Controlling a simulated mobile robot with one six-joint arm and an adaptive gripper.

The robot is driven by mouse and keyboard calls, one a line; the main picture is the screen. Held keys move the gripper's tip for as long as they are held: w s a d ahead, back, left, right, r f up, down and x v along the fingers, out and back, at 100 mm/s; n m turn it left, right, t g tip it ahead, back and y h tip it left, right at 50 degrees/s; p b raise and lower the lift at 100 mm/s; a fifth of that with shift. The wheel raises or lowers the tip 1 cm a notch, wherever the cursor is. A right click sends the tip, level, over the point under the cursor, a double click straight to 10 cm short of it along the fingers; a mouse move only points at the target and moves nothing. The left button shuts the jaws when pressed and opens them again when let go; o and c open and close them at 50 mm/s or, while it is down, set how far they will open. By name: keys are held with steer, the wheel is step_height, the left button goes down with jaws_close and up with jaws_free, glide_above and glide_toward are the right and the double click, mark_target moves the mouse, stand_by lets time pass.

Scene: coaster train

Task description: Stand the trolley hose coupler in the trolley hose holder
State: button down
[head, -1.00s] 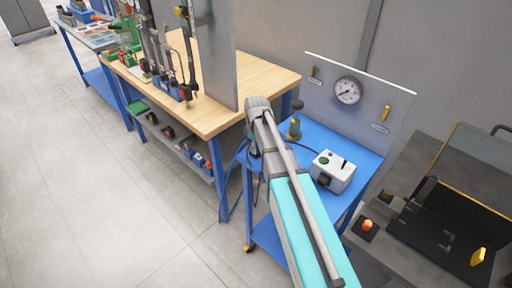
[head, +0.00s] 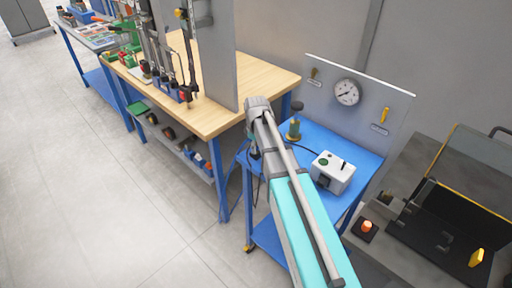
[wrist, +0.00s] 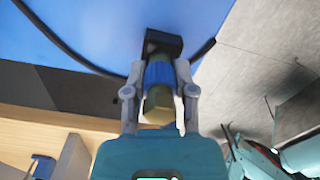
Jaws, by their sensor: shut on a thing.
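In the wrist view, my gripper (wrist: 158,78) is shut on the trolley hose coupler (wrist: 159,102), a brass-coloured piece with a blue band between the two fingers. A dark block (wrist: 163,41) sits at the coupler's far end, against the blue trolley surface; it may be the trolley hose holder. I cannot tell whether the coupler is seated in it or only touches it. In the head view, my arm reaches to the left edge of the blue trolley (head: 343,206), and it hides the gripper's fingers and the coupler.
The trolley carries a grey box (head: 332,172), a brass fitting with a dark knob (head: 294,128) and a back panel with a gauge (head: 347,92). A wooden bench (head: 262,85) stands to the left. A black hose (wrist: 70,48) curves across the wrist view. Open floor lies at left.

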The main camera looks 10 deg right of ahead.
steer(key=shift+r+p, duration=0.85)
steer(key=shift+r, duration=0.15)
steer(key=shift+f+b, duration=1.5)
stand_by(2.2)
steer(key=shift+r+p, duration=0.5)
steer(key=shift+r+p, duration=1)
steer(key=shift+r, duration=0.1)
stand_by(1.7)
